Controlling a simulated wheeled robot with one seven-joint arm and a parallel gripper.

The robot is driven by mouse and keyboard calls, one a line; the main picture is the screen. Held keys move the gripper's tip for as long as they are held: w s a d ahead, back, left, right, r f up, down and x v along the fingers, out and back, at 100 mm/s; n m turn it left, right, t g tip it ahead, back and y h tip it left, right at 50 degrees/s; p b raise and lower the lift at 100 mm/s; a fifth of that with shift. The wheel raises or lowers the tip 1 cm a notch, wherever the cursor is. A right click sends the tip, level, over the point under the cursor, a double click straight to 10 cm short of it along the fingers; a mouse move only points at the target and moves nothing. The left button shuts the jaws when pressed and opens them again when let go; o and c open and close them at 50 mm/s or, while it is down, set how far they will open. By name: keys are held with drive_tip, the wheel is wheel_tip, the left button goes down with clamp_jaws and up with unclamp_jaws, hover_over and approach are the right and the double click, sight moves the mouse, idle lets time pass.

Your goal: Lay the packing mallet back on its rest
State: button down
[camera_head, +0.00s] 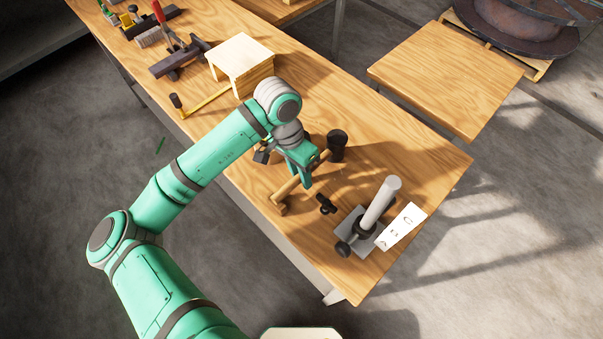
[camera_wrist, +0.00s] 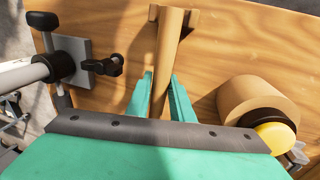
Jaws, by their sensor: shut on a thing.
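My gripper (camera_head: 303,172) is shut on the wooden handle of the packing mallet, low over the near right part of the workbench. In the wrist view the handle (camera_wrist: 166,62) runs up between the two green fingers (camera_wrist: 161,92). The mallet's dark head (camera_head: 337,138) is beyond the gripper in the head view and hidden in the wrist view. A small wooden bracket with two prongs, apparently part of the rest (camera_head: 278,208), is at the handle's other end. In the wrist view the handle end appears between its prongs (camera_wrist: 192,18). I cannot tell whether it touches.
A clamp-like fixture with a grey cylinder (camera_head: 380,205) and a small black-handled part (camera_head: 326,203) stand close on the right. A white card (camera_head: 401,226) lies beyond. A wooden cylinder with a dark band (camera_wrist: 250,97) is right of the fingers. A wooden box (camera_head: 240,62) stands farther back.

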drive_tip(key=shift+f, duration=0.3)
drive_tip(key=c, duration=1.5)
unclamp_jaws()
drive_tip(key=shift+v, duration=4.05)
drive_tip(key=shift+s+f, duration=0.1)
